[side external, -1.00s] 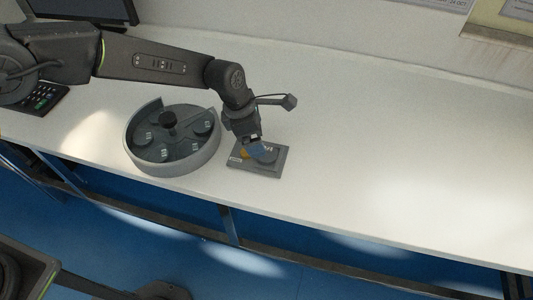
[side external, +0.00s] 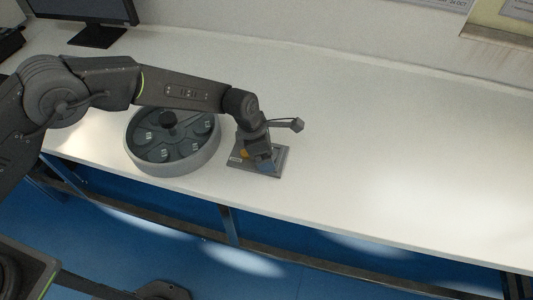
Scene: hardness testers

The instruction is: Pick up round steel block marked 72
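A grey round tray (side external: 209,158) stands on the white bench, with several round blocks in its recesses, such as one in front (side external: 164,154). Their small pale labels are too small to read, so I cannot tell which block is marked 72. My gripper (side external: 264,166) points down over a small grey plate (side external: 280,168) to the right of the tray. Its bluish fingertips are low over the plate, and whether they are open or shut on something does not show. The gripper hides much of the plate.
A small orange piece (side external: 244,153) shows at the plate's left part. A monitor (side external: 90,14) stands at the back left. The bench (side external: 400,150) is clear to the right, and its front edge runs just below the plate.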

